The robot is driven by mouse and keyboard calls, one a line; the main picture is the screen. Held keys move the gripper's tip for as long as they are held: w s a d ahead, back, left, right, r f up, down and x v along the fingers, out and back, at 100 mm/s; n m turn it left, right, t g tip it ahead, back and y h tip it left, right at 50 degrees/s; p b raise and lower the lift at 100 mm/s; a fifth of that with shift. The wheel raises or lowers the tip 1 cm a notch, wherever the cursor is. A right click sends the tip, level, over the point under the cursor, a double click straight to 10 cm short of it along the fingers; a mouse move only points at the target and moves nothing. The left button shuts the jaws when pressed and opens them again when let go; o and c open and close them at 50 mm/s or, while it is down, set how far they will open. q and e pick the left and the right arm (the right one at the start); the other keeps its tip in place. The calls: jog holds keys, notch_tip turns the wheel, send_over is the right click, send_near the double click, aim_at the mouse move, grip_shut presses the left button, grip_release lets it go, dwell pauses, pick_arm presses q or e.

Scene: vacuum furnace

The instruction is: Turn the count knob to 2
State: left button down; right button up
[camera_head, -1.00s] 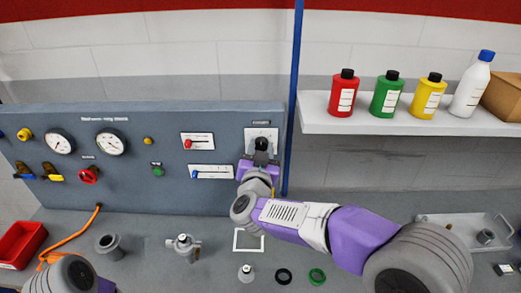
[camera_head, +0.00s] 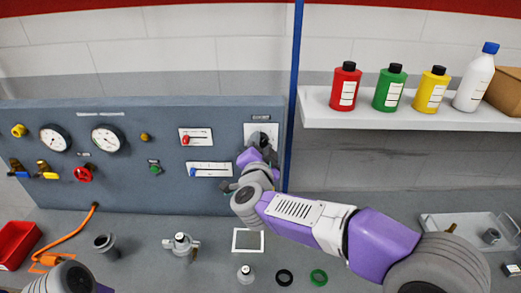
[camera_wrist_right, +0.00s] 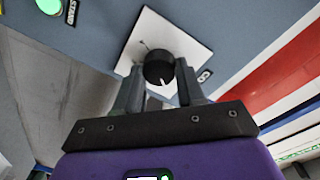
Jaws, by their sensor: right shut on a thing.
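The count knob (camera_head: 261,139) is a round black knob on a white square plate (camera_head: 250,129) at the right end of the blue-grey panel. The other marks are too small or hidden to read. My right gripper (camera_wrist_right: 160,74) is shut on the knob, one finger on each side. In the head view the right gripper (camera_head: 263,146) partly covers the knob. My left gripper is out of view.
The panel (camera_head: 130,190) also carries gauges, valves and two sliders. A shelf (camera_head: 420,120) with bottles (camera_head: 388,90) stands at the right, past a blue post (camera_head: 293,90). Loose parts, a red bin (camera_head: 18,243) and a tray (camera_head: 440,222) lie on the bench below.

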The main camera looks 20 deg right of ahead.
jog(key=m+b, duration=0.3)
jog(key=m, duration=0.3)
jog(key=shift+d+f+y+b, duration=0.1)
jog(key=shift+f+y+b, duration=0.05)
jog(key=shift+y+b, duration=0.2)
jog(key=m+b, duration=0.3)
jog(key=m, duration=0.3)
jog(key=shift+y+b, duration=0.25)
jog(key=shift+b, duration=0.05)
jog(key=o, duration=1)
jog(key=shift+o, duration=0.2)
jog(key=shift+s, duration=0.1)
jog(key=p+v, duration=0.1)
jog(key=v, duration=0.6)
jog(key=shift+s, duration=0.25)
